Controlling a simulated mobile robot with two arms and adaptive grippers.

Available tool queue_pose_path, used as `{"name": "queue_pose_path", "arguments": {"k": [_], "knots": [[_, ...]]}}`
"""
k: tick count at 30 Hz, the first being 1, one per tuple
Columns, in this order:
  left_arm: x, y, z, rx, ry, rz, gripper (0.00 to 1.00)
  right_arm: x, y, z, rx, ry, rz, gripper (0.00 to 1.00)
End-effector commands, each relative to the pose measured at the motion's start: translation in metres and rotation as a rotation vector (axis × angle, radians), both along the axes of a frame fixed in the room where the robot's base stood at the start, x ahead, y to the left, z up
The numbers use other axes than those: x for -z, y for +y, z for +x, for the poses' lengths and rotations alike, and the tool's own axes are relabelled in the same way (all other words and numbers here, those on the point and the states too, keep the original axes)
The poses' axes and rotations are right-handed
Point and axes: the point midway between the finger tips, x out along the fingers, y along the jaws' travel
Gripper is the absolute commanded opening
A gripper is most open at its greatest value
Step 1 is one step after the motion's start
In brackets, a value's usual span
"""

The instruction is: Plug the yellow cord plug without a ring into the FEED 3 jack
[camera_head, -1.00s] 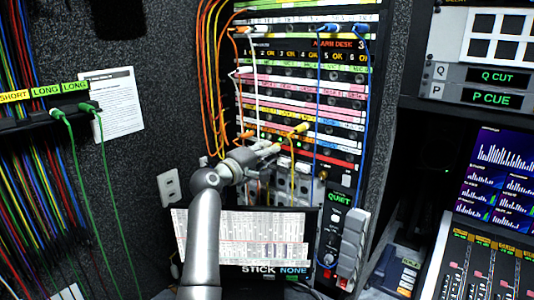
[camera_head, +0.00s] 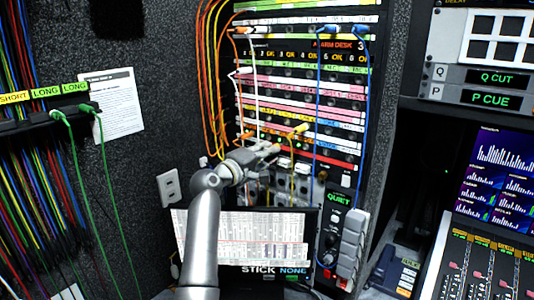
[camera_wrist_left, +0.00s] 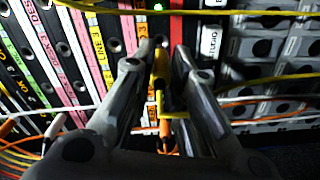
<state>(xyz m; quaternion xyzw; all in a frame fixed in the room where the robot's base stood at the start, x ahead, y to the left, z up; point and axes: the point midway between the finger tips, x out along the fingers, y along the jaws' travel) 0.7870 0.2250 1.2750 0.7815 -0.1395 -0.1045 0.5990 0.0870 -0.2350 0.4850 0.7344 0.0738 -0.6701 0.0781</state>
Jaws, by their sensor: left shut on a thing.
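My left gripper (camera_head: 266,153) is at the lower part of the patch panel, below the lowest labelled rows. In the left wrist view, its two fingers (camera_wrist_left: 162,52) are closed around a yellow plug (camera_wrist_left: 160,66). Whether this plug has a ring is too small to tell. Another yellow plug (camera_head: 300,128) sits at the panel just right of and above the gripper, with a yellow cord hanging down. The patch panel (camera_head: 310,103) has rows of jacks with coloured label strips. The FEED 3 label cannot be read, so its jack cannot be picked out. My right gripper is not in view.
Orange cords (camera_head: 204,80), a white cord (camera_head: 257,80) and blue cords (camera_head: 318,90) hang across the panel near the gripper. An orange plug (camera_wrist_left: 165,130) shows close below the fingers. A screen (camera_head: 255,238) stands below the arm. Green cords (camera_head: 78,170) hang at left.

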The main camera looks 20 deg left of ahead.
Motion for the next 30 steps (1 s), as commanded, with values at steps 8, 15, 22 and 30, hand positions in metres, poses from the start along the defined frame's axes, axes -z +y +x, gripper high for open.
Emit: {"name": "queue_pose_path", "arguments": {"k": [8, 15, 22, 30], "knots": [[0.000, 0.000, 0.001, 0.000, -0.001, 0.000, 0.00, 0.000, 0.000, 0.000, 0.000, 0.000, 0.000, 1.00], [0.000, -0.002, 0.007, 0.000, -0.001, -0.001, 0.00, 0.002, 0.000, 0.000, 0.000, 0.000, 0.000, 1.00], [0.000, -0.004, 0.012, 0.000, -0.001, 0.000, 0.00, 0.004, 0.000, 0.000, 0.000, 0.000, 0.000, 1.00], [0.000, -0.006, 0.018, 0.000, -0.001, 0.000, 0.00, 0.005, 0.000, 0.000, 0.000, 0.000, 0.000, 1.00]]}}
